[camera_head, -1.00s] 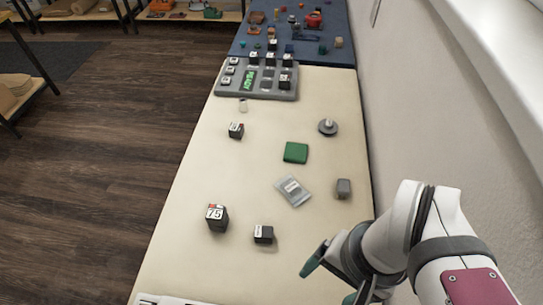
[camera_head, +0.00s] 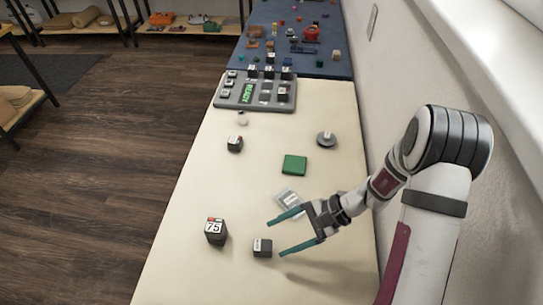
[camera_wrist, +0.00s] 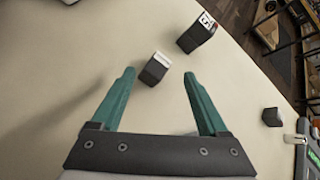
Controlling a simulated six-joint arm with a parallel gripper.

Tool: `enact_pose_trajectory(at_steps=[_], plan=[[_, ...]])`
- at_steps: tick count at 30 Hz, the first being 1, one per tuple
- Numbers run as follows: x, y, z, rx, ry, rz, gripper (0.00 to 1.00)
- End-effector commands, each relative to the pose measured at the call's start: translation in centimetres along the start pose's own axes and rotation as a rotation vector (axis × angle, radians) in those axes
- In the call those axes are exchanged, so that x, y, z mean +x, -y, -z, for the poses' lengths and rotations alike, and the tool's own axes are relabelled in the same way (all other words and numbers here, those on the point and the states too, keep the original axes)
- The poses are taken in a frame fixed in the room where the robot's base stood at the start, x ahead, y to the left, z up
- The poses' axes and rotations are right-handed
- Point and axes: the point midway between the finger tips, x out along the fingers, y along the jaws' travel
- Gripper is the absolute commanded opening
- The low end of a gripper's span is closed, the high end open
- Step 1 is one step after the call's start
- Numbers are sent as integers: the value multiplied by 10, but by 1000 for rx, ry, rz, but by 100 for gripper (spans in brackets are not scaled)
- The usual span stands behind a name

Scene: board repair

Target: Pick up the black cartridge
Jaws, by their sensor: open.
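A small black block with a white label (camera_head: 263,248) lies on the cream table in the head view. In the wrist view this block (camera_wrist: 154,70) shows near the fingertips, between their lines. A taller black block marked 75 with a red stripe (camera_head: 216,232) stands to its left and also shows in the wrist view (camera_wrist: 197,35). I cannot tell which block is the named cartridge. My gripper (camera_head: 276,239), with green fingers, is open and empty, to the right of the small block. In the wrist view my gripper (camera_wrist: 159,75) spans wider than it.
Another black block (camera_head: 235,143), a green square (camera_head: 294,165) and a grey disc (camera_head: 326,139) lie farther back. A silver packet (camera_head: 288,198) and a grey block are partly hidden by my gripper. A grey panel reading READY (camera_head: 255,92) stands behind. A wall runs along the right.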

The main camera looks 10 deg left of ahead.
Motion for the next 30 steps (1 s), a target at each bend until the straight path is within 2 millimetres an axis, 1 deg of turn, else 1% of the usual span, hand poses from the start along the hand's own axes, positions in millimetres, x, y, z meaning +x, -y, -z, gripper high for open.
enact_pose_trajectory(at_steps=[1,2,3,4,6,7,11,18,19,22,27,29,30], plan=[[12,-4,16,39,18,27,78],[16,-9,21,110,45,59,78],[14,-17,21,264,107,119,78],[14,-20,21,349,143,153,78],[14,-24,21,473,201,202,78],[15,-24,21,502,214,213,78],[30,-20,17,525,228,219,78],[74,-4,9,524,227,215,78],[77,-3,8,523,226,215,78],[83,-1,7,522,224,218,78],[83,-1,7,522,224,218,78],[83,-1,7,522,224,218,67],[83,-1,7,522,224,218,60]])
